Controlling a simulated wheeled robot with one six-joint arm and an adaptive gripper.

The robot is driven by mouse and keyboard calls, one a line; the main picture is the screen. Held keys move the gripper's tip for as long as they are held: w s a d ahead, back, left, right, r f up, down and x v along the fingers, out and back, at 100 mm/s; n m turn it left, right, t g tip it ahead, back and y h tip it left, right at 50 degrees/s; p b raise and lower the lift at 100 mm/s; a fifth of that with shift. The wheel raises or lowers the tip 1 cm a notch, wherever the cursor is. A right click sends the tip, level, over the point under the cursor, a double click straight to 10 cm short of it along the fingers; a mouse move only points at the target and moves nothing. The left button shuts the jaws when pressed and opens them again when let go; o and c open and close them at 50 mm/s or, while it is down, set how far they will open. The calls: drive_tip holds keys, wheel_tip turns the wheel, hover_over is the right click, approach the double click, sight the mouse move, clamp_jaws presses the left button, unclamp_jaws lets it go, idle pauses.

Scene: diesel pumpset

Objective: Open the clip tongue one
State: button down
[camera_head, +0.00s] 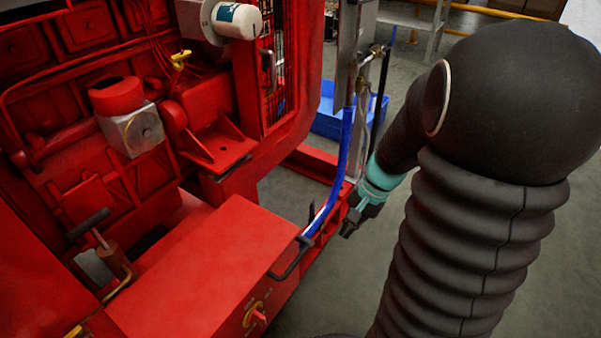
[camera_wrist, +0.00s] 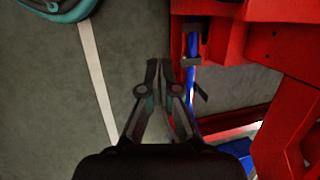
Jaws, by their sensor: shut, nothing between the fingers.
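My gripper (camera_head: 349,228) is shut and empty, its fingers together, beside the red frame and right of the blue hose in the head view. In the wrist view my gripper (camera_wrist: 158,66) points toward the top, with open floor on its left. The blue hose (camera_head: 345,150) runs down to the red frame; it also shows in the wrist view (camera_wrist: 193,45), just right of the fingertips. A grey clip (camera_wrist: 191,61) crosses the hose there. A small dark tongue-like piece (camera_wrist: 201,91) sticks out beside the hose; I cannot tell which clip tongue it is.
A red box (camera_head: 200,265) with a dark handle (camera_head: 290,258) and a yellow-red switch (camera_head: 255,314) stands at the front. The red engine (camera_head: 130,100) fills the left. A blue bin (camera_head: 328,118) stands behind. Grey floor right of the frame is clear.

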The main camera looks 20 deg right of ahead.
drive_tip(key=w+d+f+m+t+y+b, duration=0.1)
drive_tip(key=w+d+f+m+t+y, duration=0.1)
drive_tip(key=w+d+f+m, duration=0.45)
drive_tip(key=w+d+f+m+t+y+b, duration=0.15)
drive_tip(key=w+f+m, duration=0.3)
drive_tip(key=f, duration=0.45)
drive_tip(key=m+t, duration=0.4)
drive_tip(key=m, duration=0.3)
approach(313, 205)
drive_tip(key=shift+g+h, duration=0.25)
drive_tip(key=shift+h, duration=0.2)
drive_tip(key=b+x, duration=0.1)
drive_tip(key=x, duration=0.4)
drive_tip(key=shift+w+a+f, duration=0.15)
drive_tip(key=shift+w+a, duration=0.05)
drive_tip(key=shift+a, duration=0.15)
drive_tip(key=shift+w+a, duration=0.2)
drive_tip(key=shift+w, duration=0.05)
